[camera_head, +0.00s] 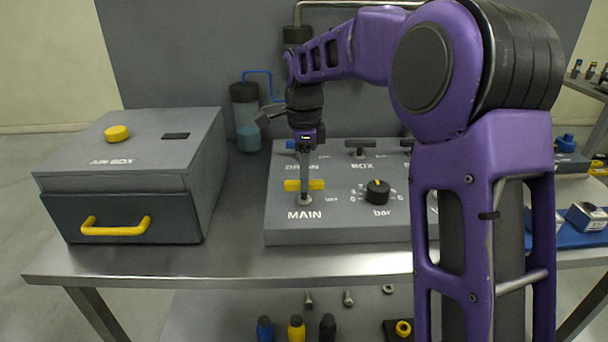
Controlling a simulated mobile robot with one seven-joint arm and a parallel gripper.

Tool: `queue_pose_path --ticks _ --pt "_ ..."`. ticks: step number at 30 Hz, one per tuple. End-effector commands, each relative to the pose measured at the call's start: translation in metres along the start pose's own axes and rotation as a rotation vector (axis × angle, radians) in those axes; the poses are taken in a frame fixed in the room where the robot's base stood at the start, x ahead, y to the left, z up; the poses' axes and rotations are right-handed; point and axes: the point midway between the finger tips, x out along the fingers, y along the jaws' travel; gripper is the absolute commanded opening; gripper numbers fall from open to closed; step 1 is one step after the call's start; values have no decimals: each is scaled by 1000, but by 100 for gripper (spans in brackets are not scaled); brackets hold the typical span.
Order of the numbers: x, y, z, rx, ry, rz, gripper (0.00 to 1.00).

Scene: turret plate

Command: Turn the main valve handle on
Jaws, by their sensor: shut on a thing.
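The main valve handle (316,184) is a yellow bar on a short grey stem, above the white word MAIN on the grey valve panel (340,237). The bar lies left to right in the picture. My gripper (304,184) reaches down onto it from above and is shut on it. The finger in front hides the middle of the bar, and both yellow ends show. The far finger is hidden. My purple arm comes in from the right and covers the right part of the panel.
A black bar dial (377,191) sits right of the handle. Behind are a blue handle (292,144) marked DRAIN and a black handle (360,143) marked BOX. A grey air box (140,140) with a yellow knob stands left. Bare steel table (230,262) lies in front.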

Motion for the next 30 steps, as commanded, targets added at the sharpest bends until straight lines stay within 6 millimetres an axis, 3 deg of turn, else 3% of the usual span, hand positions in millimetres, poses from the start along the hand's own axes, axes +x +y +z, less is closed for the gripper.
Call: queue_pose_path --ticks 8,30 --pt "-3 0 1 -156 0 2 0" --pt "-3 0 0 -848 0 1 0"
